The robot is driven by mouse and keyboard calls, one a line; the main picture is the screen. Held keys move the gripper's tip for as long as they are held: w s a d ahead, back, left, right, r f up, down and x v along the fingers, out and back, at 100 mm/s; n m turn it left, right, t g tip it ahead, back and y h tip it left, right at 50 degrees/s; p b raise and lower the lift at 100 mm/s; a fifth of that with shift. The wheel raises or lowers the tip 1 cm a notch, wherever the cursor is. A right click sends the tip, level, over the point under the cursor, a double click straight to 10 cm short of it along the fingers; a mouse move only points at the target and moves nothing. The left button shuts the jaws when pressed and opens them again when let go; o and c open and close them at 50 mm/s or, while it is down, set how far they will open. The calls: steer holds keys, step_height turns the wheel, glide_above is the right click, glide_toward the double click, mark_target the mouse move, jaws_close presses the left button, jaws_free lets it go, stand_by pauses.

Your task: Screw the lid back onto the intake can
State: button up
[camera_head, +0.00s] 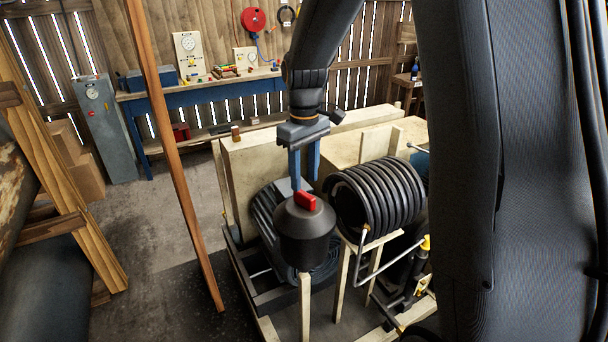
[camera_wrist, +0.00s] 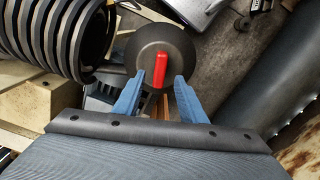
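The intake can (camera_head: 305,248) is a dark cylinder standing upright on a pale wooden post. Its dark, sloped lid (camera_head: 290,213) sits on top and carries a red bar handle (camera_head: 305,201). I cannot tell how tightly the lid is seated. My gripper (camera_head: 304,182) points down with blue fingers just above and behind the handle. In the wrist view, my gripper (camera_wrist: 171,70) is open. The red handle (camera_wrist: 160,88) shows between the fingers, with a gap on each side. The round lid (camera_wrist: 148,50) lies beyond the fingertips.
A black coiled hose or pipe (camera_head: 378,198) stands close to the right of the can. A pale wooden panel (camera_head: 245,165) rises behind it. A wooden post (camera_head: 172,150) crosses the view at left. A blue workbench (camera_head: 200,90) stands at the back.

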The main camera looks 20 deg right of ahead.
mark_target(304, 193)
steer(key=shift+f, duration=0.1)
steer(key=shift+f+b, duration=1.05)
steer(key=shift+f, duration=1.3)
steer(key=shift+c, duration=0.3)
jaws_close()
steer(key=shift+f, duration=0.1)
